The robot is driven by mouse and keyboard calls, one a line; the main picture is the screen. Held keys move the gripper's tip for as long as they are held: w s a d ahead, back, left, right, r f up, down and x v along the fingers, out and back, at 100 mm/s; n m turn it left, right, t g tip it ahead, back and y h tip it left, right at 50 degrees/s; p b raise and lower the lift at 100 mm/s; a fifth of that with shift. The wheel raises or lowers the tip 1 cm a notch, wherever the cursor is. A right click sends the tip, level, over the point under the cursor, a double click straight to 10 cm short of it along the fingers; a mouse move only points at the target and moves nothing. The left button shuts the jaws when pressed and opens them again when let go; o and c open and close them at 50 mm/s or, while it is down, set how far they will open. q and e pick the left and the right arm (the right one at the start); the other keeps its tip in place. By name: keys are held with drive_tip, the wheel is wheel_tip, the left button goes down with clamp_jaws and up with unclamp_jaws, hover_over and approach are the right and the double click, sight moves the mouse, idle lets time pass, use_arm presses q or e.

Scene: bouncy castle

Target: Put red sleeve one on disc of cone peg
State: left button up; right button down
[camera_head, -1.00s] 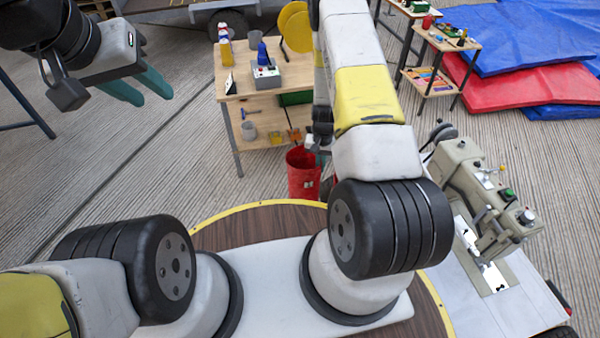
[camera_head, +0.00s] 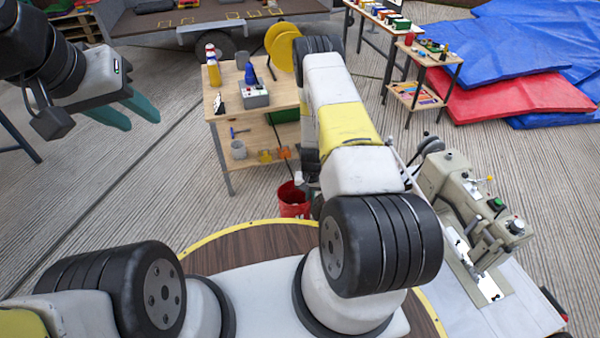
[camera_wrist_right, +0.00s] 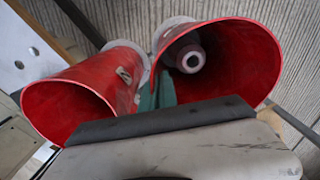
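Two red sleeves show in the right wrist view, open ends towards me: a left one (camera_wrist_right: 75,103) and a right one (camera_wrist_right: 245,60). I cannot tell which is sleeve one. A purplish tubular piece with a pale end (camera_wrist_right: 189,58) shows inside the right opening. Teal fingers of my right gripper (camera_wrist_right: 157,92) are at the right sleeve's left wall; their gap and any grip are unclear. In the head view a red sleeve (camera_head: 293,201) shows below the table, beside my right arm, which hides that gripper. My left gripper (camera_head: 143,124) is open and empty at upper left. I cannot identify the cone peg's disc.
A wooden table (camera_head: 240,112) with a grey box (camera_head: 254,95) and bottles stands ahead. A sewing machine (camera_head: 470,205) is at right. Further tables stand behind, near blue (camera_head: 530,45) and red mats (camera_head: 530,95). The ribbed floor at left is clear.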

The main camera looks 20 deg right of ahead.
drive_tip(key=c, duration=1.6)
unclamp_jaws()
drive_tip(key=shift+c, duration=0.2)
